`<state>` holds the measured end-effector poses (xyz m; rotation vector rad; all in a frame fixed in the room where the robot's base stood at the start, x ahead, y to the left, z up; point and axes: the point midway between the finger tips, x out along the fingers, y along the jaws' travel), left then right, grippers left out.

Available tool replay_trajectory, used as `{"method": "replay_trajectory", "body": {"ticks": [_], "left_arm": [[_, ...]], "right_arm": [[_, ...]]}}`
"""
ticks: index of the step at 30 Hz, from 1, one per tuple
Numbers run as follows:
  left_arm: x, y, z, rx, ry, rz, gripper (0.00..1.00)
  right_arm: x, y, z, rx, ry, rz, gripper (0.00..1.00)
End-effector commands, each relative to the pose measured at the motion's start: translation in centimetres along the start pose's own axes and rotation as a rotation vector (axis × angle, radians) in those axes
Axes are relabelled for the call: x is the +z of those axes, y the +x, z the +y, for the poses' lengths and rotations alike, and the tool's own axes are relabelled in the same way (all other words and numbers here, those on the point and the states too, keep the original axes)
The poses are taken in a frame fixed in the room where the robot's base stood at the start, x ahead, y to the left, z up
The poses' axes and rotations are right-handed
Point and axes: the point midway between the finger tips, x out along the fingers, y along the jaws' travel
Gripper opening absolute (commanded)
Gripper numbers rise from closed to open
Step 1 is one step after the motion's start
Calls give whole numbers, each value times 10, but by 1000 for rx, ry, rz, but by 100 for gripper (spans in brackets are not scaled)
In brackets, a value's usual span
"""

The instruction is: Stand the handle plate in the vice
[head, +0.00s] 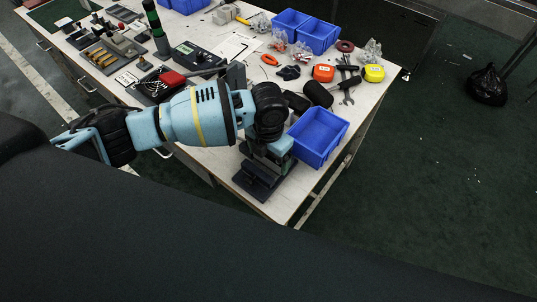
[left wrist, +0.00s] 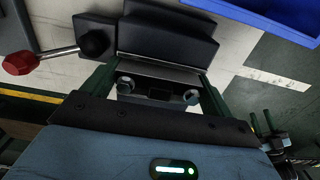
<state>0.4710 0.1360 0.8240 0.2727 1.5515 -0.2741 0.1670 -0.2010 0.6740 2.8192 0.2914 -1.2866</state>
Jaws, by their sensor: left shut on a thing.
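The dark vice (head: 262,183) stands at the near corner of the bench in the head view. In the left wrist view its dark blocks (left wrist: 168,38) are at the top, with a red-knobbed lever (left wrist: 22,62) at left. My left gripper (head: 269,158) is right over the vice, pointing down. It is shut on the handle plate (left wrist: 165,71), whose pale edge and two round fittings show between the fingers in the left wrist view. The plate is at the vice's jaws; I cannot tell how deep it sits. In the head view the wrist mostly hides it. My right gripper is not in view.
A blue bin (head: 318,137) stands close to the right of the vice. Behind are a black cylinder (head: 318,93), wrenches (head: 347,88), an orange tape measure (head: 323,72) and a yellow one (head: 374,73). More blue bins (head: 318,34) are at the back. The bench edge is close in front.

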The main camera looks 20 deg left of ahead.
Motion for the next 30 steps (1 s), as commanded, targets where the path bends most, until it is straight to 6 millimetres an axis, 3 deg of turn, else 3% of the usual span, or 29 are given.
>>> {"method": "replay_trajectory", "body": {"ticks": [4,5,7,14,19,30], "left_arm": [[0,4,0,0,0,0,52],[0,4,0,0,0,0,90],[0,3,0,0,0,0,99],[0,2,0,0,0,0,100],[1,-10,0,1,0,-3,100],[1,-81,0,1,-1,-4,100]], "right_arm": [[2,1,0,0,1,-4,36],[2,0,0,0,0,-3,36],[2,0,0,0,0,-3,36],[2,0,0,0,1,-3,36],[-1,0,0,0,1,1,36],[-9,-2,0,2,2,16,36]]}}
